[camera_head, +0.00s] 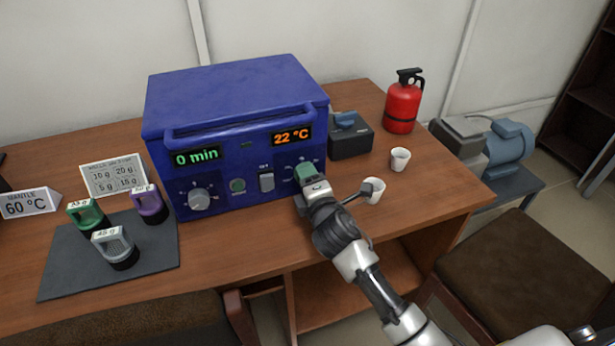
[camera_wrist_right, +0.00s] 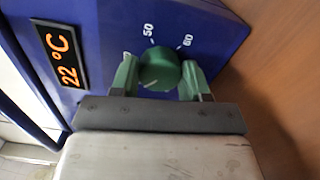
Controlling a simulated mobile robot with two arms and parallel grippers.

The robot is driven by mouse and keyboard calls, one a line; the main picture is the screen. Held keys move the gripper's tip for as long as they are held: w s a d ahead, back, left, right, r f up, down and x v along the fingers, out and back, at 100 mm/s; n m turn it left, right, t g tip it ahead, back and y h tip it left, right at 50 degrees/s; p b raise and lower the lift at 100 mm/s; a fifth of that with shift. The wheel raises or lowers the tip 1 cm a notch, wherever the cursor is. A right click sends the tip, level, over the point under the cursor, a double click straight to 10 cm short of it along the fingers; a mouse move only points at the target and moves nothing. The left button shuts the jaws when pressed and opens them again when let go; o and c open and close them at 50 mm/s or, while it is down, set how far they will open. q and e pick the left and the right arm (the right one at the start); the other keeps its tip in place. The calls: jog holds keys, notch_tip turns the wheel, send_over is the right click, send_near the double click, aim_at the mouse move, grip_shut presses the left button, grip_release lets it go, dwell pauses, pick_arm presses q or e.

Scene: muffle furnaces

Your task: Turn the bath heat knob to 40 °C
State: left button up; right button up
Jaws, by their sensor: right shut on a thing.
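The blue furnace box (camera_head: 236,137) stands on the wooden desk, with its panel facing me. Its orange display (camera_head: 291,136) reads 22 °C and the green display (camera_head: 196,156) reads 0 min. The green heat knob (camera_wrist_right: 160,68) is at the panel's right end, with 50 and 60 marks visible beside it in the right wrist view. My right gripper (camera_wrist_right: 160,80) is shut on this knob, one green finger on each side. I cannot read the knob's setting. My left gripper is not in view.
A grey knob (camera_head: 200,200) and a switch (camera_head: 267,181) sit further left on the panel. Two white cups (camera_head: 400,159) stand right of the furnace, one close to my right wrist. A black box (camera_head: 350,140) and red extinguisher (camera_head: 403,102) stand behind. Weights rest on a dark mat (camera_head: 62,268).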

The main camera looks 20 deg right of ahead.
jog(key=m, duration=0.3)
jog(key=shift+m+p, duration=0.35)
jog(key=shift+m, duration=0.05)
jog(key=m+p, duration=0.1)
jog(key=m, duration=0.3)
jog(key=shift+f, duration=0.1)
jog(key=shift+m, duration=0.3)
jog(key=o, duration=0.9)
jog(key=shift+s, duration=0.1)
jog(key=s, duration=1)
jog(key=shift+s+d, duration=0.2)
jog(key=shift+s, duration=0.15)
